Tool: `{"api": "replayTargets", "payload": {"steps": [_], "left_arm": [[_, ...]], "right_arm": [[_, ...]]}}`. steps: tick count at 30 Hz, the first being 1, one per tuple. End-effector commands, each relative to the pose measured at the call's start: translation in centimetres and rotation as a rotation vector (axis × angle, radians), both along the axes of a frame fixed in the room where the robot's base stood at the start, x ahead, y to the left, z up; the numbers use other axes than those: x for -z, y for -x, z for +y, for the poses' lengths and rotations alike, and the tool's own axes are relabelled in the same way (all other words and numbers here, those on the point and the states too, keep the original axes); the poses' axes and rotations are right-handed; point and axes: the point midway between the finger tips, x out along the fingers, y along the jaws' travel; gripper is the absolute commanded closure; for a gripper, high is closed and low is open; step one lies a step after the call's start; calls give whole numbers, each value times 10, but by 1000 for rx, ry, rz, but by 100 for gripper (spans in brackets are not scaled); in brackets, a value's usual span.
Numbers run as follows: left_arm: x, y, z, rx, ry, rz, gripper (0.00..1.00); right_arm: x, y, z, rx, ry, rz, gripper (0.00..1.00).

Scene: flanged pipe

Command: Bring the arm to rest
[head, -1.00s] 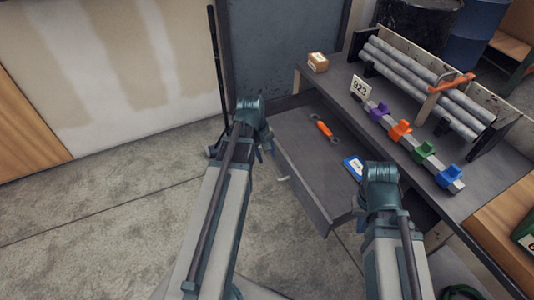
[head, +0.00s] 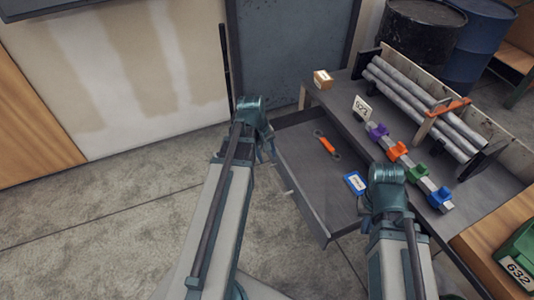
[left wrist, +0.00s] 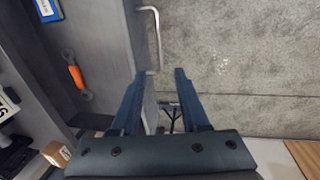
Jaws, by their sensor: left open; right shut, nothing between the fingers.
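My left gripper (head: 267,150) points down beside the open drawer's left front, mostly hidden under its own wrist. In the left wrist view its two fingers (left wrist: 160,78) are apart with nothing held. The drawer's handle (left wrist: 153,38) shows beyond the fingertips; I cannot tell whether they touch the drawer. My right wrist is over the drawer's right end. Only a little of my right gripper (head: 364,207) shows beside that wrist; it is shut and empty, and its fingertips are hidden.
The open drawer (head: 300,185) holds an orange-handled wrench (head: 327,146) and a blue-and-white packet (head: 355,183). The bench (head: 345,95) carries grey pipes (head: 425,105), a rail with coloured clamps (head: 398,151), a number card (head: 362,108) and a small box (head: 322,79). Floor to the left is clear.

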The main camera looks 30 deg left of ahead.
Motion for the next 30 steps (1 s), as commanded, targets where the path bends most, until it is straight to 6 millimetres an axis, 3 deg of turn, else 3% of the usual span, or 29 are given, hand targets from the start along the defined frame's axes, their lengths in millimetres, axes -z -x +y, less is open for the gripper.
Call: {"api": "replayTargets", "payload": {"steps": [8, 11, 17, 21, 24, 30], "left_arm": [[-1, 0, -2, 8, -2, 1, 55], [-7, 2, -21, 75, -15, 10, 55], [-30, 21, -107, 434, -92, 55, 55], [-47, 45, -167, 725, -158, 88, 55], [-57, 64, -200, 907, -200, 110, 55], [-71, 91, -239, 1154, -260, 138, 55]], "right_arm": [[-1, 0, 0, 0, 0, 0, 100], [-7, 0, 0, 0, 0, 0, 100], [-34, 0, 0, 0, 0, 0, 100], [-51, 0, 0, 0, 0, 0, 100], [-62, 0, 0, 0, 0, 0, 100], [-74, 0, 0, 0, 0, 0, 100]]}}
